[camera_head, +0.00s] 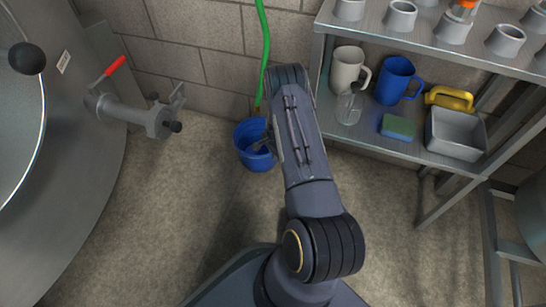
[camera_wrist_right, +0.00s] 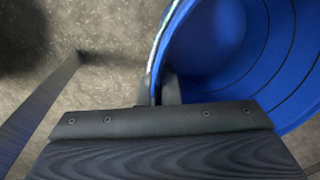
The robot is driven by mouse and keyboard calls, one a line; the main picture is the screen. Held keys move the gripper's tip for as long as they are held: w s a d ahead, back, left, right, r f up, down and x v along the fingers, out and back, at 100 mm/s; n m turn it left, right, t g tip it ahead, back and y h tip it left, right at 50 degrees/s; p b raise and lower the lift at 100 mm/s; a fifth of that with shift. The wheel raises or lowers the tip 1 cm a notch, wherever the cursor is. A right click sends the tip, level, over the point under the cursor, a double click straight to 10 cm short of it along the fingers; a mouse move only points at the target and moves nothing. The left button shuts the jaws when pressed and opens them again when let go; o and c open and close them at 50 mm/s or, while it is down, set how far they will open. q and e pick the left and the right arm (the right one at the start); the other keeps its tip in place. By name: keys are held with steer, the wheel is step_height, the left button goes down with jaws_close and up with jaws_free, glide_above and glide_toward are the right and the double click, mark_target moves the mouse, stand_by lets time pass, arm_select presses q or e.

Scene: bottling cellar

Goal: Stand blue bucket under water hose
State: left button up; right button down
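The blue bucket (camera_head: 258,164) stands upright on the floor near the wall, partly behind my right arm. The green water hose (camera_head: 264,48) hangs down along the wall. Its lower end shows just above the bucket's far rim in the head view; I cannot tell exactly how it lines up in depth. My right gripper (camera_head: 266,145) reaches down at the bucket's right side. In the right wrist view the bucket (camera_wrist_right: 285,65) fills the upper right, and the right gripper's fingers (camera_wrist_right: 159,91) sit closely on both sides of its rim. My left gripper is out of view.
A metal shelf (camera_head: 420,150) stands at the right with a cream mug (camera_head: 346,70), a blue mug (camera_head: 396,82), a sponge (camera_head: 398,127) and a grey tub (camera_head: 455,135). A steel tank (camera_head: 75,120) with a red-handled valve (camera_head: 114,66) is at the left. Floor between is clear.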

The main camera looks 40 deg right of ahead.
steer(key=shift+f, duration=0.4)
steer(key=shift+f, duration=0.15)
steer(key=c, duration=1.6)
jaws_free()
steer(key=shift+c, duration=0.2)
